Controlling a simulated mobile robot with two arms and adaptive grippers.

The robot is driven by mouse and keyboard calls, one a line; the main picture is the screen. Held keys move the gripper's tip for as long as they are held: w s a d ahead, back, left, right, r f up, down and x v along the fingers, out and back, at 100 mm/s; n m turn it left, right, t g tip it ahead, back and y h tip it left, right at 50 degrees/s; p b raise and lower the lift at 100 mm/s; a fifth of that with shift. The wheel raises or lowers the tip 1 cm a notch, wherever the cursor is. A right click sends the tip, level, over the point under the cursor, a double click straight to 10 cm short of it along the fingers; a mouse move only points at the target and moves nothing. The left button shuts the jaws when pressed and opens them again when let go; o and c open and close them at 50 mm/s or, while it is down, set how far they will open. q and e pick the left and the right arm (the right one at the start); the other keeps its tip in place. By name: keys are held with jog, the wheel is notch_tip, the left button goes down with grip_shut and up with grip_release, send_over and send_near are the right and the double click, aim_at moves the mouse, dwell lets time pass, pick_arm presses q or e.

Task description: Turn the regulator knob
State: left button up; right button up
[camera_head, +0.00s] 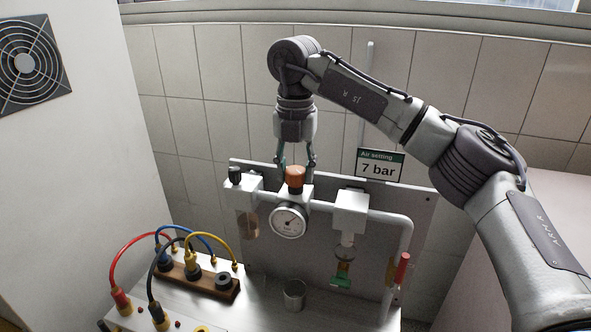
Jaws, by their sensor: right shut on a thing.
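The regulator knob (295,177) is orange and sits on top of the white regulator body, above a round pressure gauge (289,221). My right gripper (297,172) reaches down from above with its fingers on either side of the knob and is shut on it. The gauge's needle is too small to read surely. A sign (381,165) behind reads "Air setting 7 bar". My left gripper is not in view.
White pipework (385,217) runs along a grey panel (420,215). A red-handled valve (402,268) is at right. Coloured cables plug into a wooden block (222,289) at lower left. A small metal cup (294,295) stands on the bench in front of the panel.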

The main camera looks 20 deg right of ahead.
aim_at(296, 169)
jog(key=o, duration=1.1)
jog(key=shift+o, duration=0.2)
notch_tip(296, 169, up, 12)
